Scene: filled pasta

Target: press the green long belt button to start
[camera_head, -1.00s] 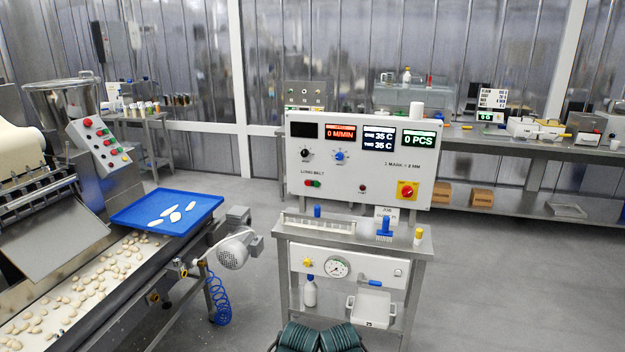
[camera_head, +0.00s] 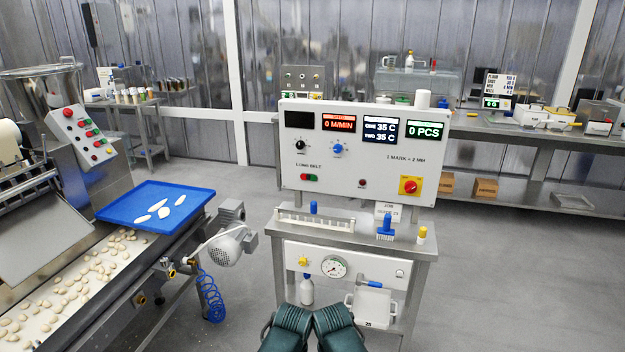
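The green long belt button (camera_head: 314,178) is on the white control panel (camera_head: 370,178), under the "LONG BELT" label and right beside a red button (camera_head: 305,177). The speed display (camera_head: 338,123) above reads 0 M/MIN. My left gripper (camera_head: 290,318) and my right gripper (camera_head: 332,318) show as dark green shapes side by side at the bottom edge. They are below and apart from the panel, in front of the small stand. Their fingertips cannot be made out, and nothing is seen held in them.
A red emergency stop (camera_head: 410,186) is at the panel's lower right. A conveyor (camera_head: 70,290) with a blue tray (camera_head: 125,214) stands left.

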